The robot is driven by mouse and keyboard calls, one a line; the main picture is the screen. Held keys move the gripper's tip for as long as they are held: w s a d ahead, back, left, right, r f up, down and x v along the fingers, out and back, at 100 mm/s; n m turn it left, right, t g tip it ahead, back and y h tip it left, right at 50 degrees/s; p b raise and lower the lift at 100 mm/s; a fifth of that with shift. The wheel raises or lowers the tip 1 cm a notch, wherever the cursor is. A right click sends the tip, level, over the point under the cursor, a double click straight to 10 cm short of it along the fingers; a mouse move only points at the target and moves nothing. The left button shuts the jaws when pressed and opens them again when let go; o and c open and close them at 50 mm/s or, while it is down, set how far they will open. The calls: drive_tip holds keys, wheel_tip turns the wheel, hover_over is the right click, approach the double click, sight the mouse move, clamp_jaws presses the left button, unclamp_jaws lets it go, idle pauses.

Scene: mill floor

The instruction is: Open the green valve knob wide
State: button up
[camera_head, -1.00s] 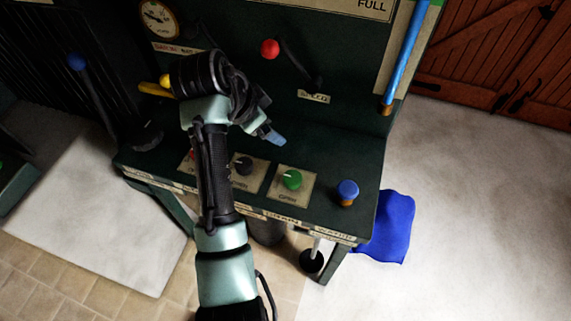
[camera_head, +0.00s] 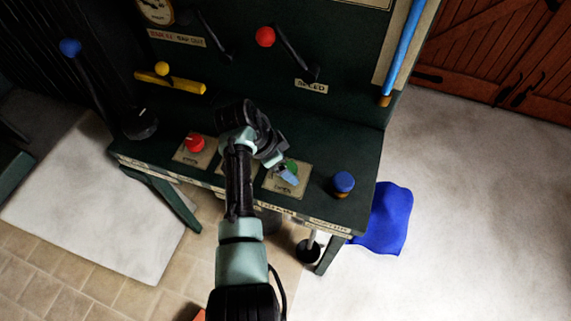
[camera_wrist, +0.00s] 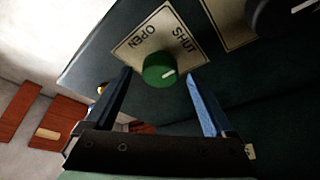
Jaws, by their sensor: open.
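The green valve knob (camera_wrist: 160,70) sits on a cream plate (camera_wrist: 128,52) marked OPEN and SHUT, on the dark green panel. Its white pointer line is turned toward the SHUT side in the wrist view. In the head view the green knob (camera_head: 291,166) is partly hidden behind my fingers. My gripper (camera_wrist: 156,85) is open, with one blue finger on each side of the knob in the wrist view. In the head view my gripper (camera_head: 284,171) is over the knob's plate. I cannot tell whether the fingers touch the knob.
A red knob (camera_head: 195,143) is to the left on the panel, and a blue knob (camera_head: 343,182) stands to the right. A black knob (camera_wrist: 282,14) is near in the wrist view.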

drive_tip(key=shift+w+d+f, duration=0.1)
drive_tip(key=shift+d+f, duration=0.1)
drive_tip(key=shift+f, duration=0.2)
drive_tip(key=shift+c, duration=0.3)
drive_tip(key=c, duration=1.3)
